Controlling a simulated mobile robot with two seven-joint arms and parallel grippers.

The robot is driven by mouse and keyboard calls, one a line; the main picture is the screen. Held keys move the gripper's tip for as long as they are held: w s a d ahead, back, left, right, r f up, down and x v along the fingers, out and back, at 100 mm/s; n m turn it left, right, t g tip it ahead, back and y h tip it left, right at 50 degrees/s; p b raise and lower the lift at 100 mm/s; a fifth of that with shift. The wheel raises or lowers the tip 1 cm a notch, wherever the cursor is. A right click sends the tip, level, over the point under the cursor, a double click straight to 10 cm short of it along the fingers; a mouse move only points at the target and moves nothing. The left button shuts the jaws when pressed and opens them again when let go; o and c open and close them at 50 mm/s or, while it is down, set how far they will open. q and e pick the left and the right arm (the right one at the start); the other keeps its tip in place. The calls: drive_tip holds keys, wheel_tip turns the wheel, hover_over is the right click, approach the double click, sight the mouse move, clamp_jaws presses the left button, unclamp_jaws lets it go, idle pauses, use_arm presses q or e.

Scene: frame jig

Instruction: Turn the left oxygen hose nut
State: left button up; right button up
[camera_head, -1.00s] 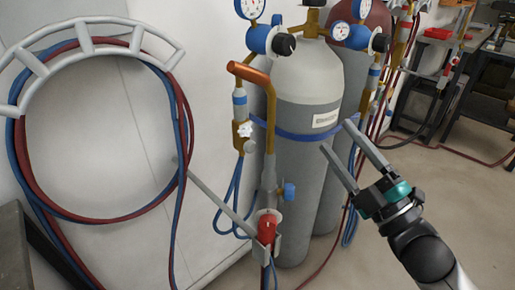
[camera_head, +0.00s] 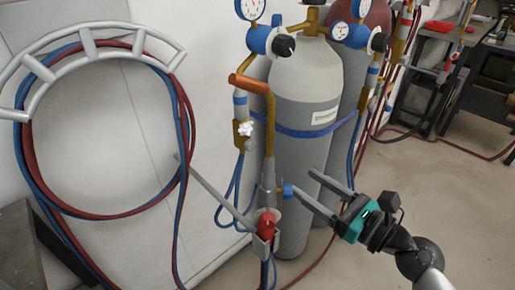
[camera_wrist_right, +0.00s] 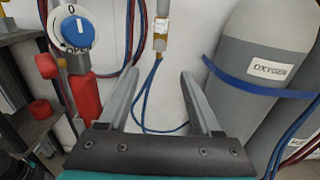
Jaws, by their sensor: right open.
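My right gripper (camera_head: 300,182) is open and empty, its fingers pointing left in front of the grey oxygen cylinder (camera_head: 297,150). One fingertip appears close to the blue knob (camera_head: 287,190) on the orange-handled torch; I cannot tell whether it touches. In the right wrist view the gripper (camera_wrist_right: 160,73) shows spread fingers, with blue hoses (camera_wrist_right: 150,95) behind the gap and a brass hose fitting (camera_wrist_right: 161,27) above it. The fitting also shows in the head view (camera_head: 241,130), with a white knob, left of the torch. I cannot make out which part is the left hose nut. My left gripper is not in view.
The torch pipe (camera_head: 269,140) stands before the cylinders in a red-lined holder (camera_head: 266,226). Red and blue hoses hang on a rack (camera_head: 88,45) at left. The blue dial (camera_wrist_right: 73,30) is close at the wrist view's upper left.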

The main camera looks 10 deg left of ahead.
approach(252, 147)
drive_tip(key=b+x, duration=0.1)
drive_tip(key=x, duration=0.5)
drive_tip(key=shift+w+a+f+b, duration=0.1)
drive_tip(key=shift+w+a+b, duration=0.1)
drive_tip(key=shift+b, duration=0.1)
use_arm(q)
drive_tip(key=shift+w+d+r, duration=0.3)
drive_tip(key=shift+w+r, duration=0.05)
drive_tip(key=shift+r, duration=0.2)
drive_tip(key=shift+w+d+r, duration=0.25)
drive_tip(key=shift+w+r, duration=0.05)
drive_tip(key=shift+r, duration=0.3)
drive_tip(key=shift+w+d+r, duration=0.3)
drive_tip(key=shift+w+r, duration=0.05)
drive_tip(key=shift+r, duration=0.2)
use_arm(e)
drive_tip(key=shift+x, duration=0.9)
drive_tip(key=shift+c, duration=0.2)
clamp_jaws()
